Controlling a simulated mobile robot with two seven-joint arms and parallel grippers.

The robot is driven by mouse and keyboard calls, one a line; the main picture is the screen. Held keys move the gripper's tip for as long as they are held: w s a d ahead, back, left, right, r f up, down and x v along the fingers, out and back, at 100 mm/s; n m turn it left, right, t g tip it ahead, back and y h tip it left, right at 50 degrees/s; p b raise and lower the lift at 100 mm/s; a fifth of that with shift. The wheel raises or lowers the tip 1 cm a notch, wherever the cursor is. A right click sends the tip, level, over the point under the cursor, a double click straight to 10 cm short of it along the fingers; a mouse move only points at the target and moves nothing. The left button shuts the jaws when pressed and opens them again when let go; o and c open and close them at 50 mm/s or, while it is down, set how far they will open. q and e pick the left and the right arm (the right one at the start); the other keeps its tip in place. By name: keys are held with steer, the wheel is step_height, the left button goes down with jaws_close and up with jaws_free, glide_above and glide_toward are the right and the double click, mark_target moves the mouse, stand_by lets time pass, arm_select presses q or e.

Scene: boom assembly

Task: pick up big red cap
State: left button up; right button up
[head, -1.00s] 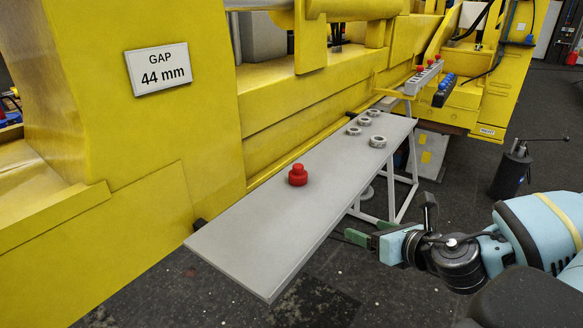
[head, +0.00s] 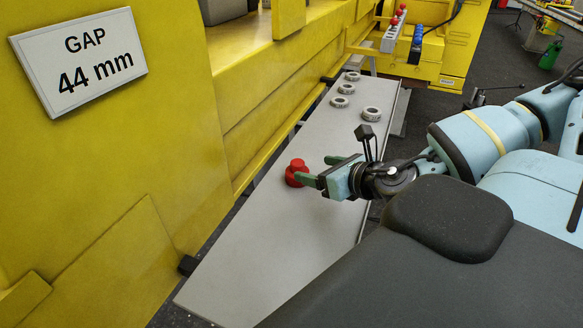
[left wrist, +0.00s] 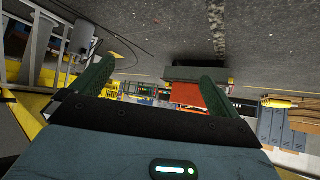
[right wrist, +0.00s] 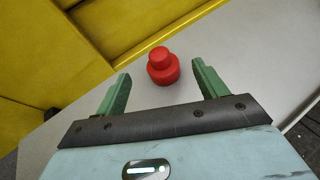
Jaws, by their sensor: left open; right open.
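The big red cap (head: 296,172) stands upright on the grey table (head: 262,250), with a narrower top on a wider base. My right gripper (head: 320,171) is open close beside it, on its right in the head view. In the right wrist view the red cap (right wrist: 163,66) lies just beyond and between the two green fingertips (right wrist: 163,82), with nothing gripped. My left gripper (left wrist: 150,78) is open and empty. It is not in the head view, and its own camera looks out over the floor and room.
Several grey rings (head: 342,95) lie at the table's far end. The yellow machine (head: 150,150) with the "GAP 44 mm" sign (head: 80,62) runs along the table's left side. Small red and blue parts (head: 400,18) sit in racks at the back. The near table surface is clear.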

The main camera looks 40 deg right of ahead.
mark_target(302, 168)
steer(key=shift+w+a+f, duration=0.1)
steer(key=shift+w+f, duration=0.25)
steer(key=shift+w, duration=0.3)
steer(key=shift+w+f, duration=0.15)
steer(key=shift+w, duration=0.35)
steer(key=w+f+b, duration=0.2)
steer(key=w+f, duration=0.1)
steer(key=shift+w+b, duration=0.1)
steer(key=shift+b, duration=0.3)
steer(key=shift+w, duration=0.35)
steer(key=shift+w+r+b, duration=0.1)
steer(key=shift+w+b, duration=0.25)
steer(key=shift+b, duration=0.1)
arm_select(q)
steer(key=s+f+g, duration=0.1)
steer(key=s+f, duration=0.3)
steer(key=shift+d+f, duration=0.4)
steer(key=shift+d, duration=0.05)
arm_select(e)
steer(key=shift+r, duration=0.15)
arm_select(q)
steer(key=shift+w, duration=0.1)
arm_select(e)
steer(key=shift+c, duration=0.2)
arm_select(q)
steer(key=shift+a, duration=0.1)
arm_select(e)
steer(key=c, duration=1.1)
